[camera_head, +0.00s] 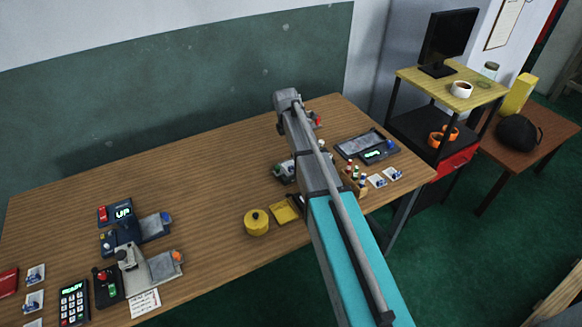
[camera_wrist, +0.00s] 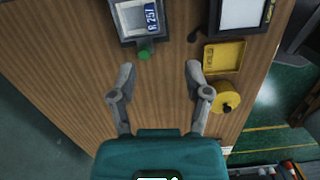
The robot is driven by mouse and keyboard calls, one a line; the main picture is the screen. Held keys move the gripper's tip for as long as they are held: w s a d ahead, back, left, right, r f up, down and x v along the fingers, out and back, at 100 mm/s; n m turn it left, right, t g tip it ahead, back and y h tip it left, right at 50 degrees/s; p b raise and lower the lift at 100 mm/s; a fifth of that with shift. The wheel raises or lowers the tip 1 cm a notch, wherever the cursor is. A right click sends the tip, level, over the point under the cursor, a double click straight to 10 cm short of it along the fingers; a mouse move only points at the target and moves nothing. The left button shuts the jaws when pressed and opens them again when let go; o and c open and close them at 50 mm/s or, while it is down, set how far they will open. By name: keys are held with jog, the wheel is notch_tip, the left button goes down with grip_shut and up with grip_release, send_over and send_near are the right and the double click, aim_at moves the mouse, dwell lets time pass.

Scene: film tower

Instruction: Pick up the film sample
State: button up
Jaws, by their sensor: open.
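A pale grey plate with a dark blue label printed R 257 (camera_wrist: 128,17) lies in a dark-framed holder at the top of the wrist view. It may be the film sample, but I cannot tell for certain. A green knob (camera_wrist: 145,54) is at the holder's near edge. My gripper (camera_wrist: 159,71) is open, with nothing seen between its fingers. Its fingertips point toward the holder, short of it in the picture, one on each side of the knob. In the head view my arm covers part of this area, and I cannot make out the fingers.
A yellow tray (camera_wrist: 237,56) and a round yellow canister (camera_wrist: 226,104) are right of my gripper. Another dark-framed device (camera_wrist: 265,14) is at top right. In the head view, several instruments, including a keypad (camera_head: 73,303), stand at the table's left. The wooden table (camera_head: 200,170) is bare between.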

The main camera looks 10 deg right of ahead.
jog(key=shift+w+r+n, duration=0.15)
jog(key=shift+w+n, duration=0.45)
jog(key=shift+w, duration=0.1)
jog(key=b, duration=0.9)
send_over(293, 166)
notch_tip(293, 166, down, 9)
jog(key=shift+s+a+r, duration=0.1)
jog(key=shift+s+r, duration=0.05)
jog(key=shift+r, duration=0.05)
jog(key=shift+f+b, duration=2.35)
jog(key=shift+f, duration=0.3)
grip_shut()
